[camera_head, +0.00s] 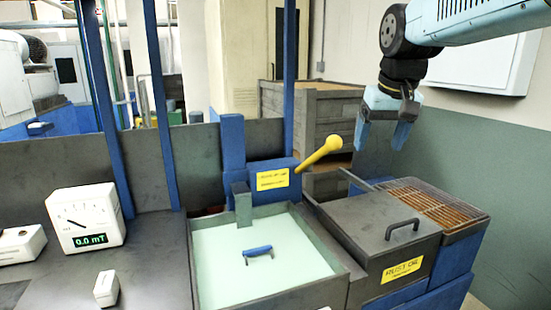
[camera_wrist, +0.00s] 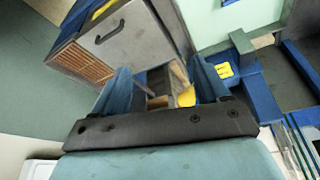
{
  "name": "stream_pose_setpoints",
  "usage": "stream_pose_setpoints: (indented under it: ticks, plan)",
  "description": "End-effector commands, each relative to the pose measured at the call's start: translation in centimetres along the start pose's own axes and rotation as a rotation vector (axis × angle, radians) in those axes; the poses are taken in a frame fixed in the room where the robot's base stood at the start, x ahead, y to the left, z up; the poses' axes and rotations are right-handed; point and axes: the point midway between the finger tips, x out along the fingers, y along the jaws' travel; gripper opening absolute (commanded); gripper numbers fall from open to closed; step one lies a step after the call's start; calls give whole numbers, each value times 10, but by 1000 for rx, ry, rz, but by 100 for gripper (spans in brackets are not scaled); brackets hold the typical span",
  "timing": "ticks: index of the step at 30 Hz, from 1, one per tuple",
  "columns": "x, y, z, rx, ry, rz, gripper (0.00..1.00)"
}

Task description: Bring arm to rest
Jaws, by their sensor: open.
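My gripper (camera_head: 388,128) hangs from the arm at the upper right of the head view, fingers pointing down. Its two blue fingers are apart with nothing between them. It is in the air above and behind the grey lidded box (camera_head: 370,222) and the brown slatted grate (camera_head: 425,203), touching neither. In the wrist view my gripper (camera_wrist: 160,85) also shows empty, its fingers spread.
A yellow-knobbed lever (camera_head: 322,150) stands left of my gripper. A tray of pale green liquid (camera_head: 225,255) holds a blue-handled item (camera_head: 258,252). A meter (camera_head: 85,218) reads 0.0 mT. A wooden crate (camera_head: 325,115) stands behind.

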Motion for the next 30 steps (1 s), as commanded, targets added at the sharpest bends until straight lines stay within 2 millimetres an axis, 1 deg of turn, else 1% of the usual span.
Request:
stream_pose_setpoints:
  ticks: [1,5,6,9,12,15,18,21,30]
  plan:
    - [1,2,18,4,17,1,75]
    - [10,7,60,13,54,4,75]
    - [14,8,73,16,66,4,75]
    - [24,11,103,22,94,5,75]
    - [34,13,127,27,117,6,75]
    - [41,14,144,30,133,7,75]
    - [46,15,152,32,143,7,75]
    - [48,15,156,33,145,7,75]
    - [48,15,155,32,145,7,75]
